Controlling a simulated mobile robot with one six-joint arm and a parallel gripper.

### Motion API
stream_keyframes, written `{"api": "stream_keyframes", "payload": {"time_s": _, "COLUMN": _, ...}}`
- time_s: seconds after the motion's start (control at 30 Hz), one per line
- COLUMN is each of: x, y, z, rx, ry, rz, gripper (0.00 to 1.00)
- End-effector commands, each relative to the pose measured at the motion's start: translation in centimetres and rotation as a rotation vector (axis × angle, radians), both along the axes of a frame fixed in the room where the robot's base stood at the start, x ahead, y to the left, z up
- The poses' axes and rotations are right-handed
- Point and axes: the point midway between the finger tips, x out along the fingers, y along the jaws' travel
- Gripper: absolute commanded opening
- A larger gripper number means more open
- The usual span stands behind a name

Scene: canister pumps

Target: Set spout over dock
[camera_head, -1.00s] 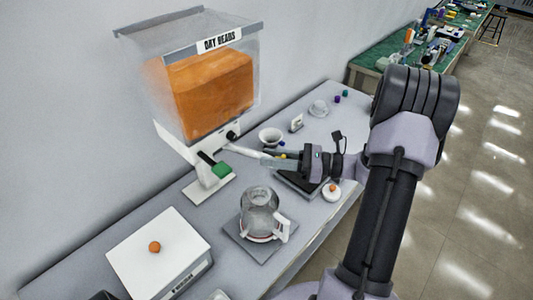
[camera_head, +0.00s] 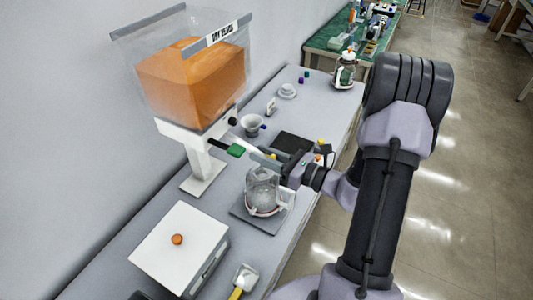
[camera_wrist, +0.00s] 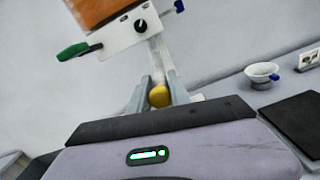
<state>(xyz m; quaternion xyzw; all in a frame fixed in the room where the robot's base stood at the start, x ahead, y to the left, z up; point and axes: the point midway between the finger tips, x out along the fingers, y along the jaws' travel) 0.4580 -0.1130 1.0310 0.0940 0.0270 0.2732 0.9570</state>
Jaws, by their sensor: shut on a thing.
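The pale spout (camera_head: 247,143) reaches out from under the hopper and also shows in the wrist view (camera_wrist: 157,58). My gripper (camera_head: 272,160) is shut on the yellow knob at the spout's outer end; the wrist view shows the knob (camera_wrist: 159,96) between both fingers. The dock, as I take it, is the grey square plate (camera_head: 243,218) on the bench. A clear glass jar (camera_head: 263,184) with a white handle stands upright on it. In the head view the spout end is just above the jar's top edge; I cannot tell whether it is directly over it.
The hopper of orange beads (camera_head: 190,85) stands at the wall, with a green-handled lever (camera_head: 236,150) beside the spout. A white box (camera_head: 179,250) and a scoop (camera_head: 244,278) are nearer. A funnel cup (camera_head: 251,124) and a dark pad (camera_head: 293,142) lie farther along the bench.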

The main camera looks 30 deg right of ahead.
Motion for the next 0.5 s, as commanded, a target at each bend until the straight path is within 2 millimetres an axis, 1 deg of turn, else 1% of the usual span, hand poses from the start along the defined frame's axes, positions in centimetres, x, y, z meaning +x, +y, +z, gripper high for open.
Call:
{"api": "stream_keyframes", "payload": {"time_s": 0.43, "x": -0.06, "y": 0.25, "z": -0.08, "rx": 0.002, "ry": 0.003, "rz": -0.003, "gripper": 0.00}}
{"api": "stream_keyframes", "payload": {"time_s": 0.47, "x": -0.06, "y": 0.25, "z": -0.08, "rx": 0.002, "ry": 0.003, "rz": -0.003, "gripper": 0.27}}
{"api": "stream_keyframes", "payload": {"time_s": 0.5, "x": -0.05, "y": 0.24, "z": -0.09, "rx": 0.002, "ry": 0.003, "rz": -0.003, "gripper": 0.35}}
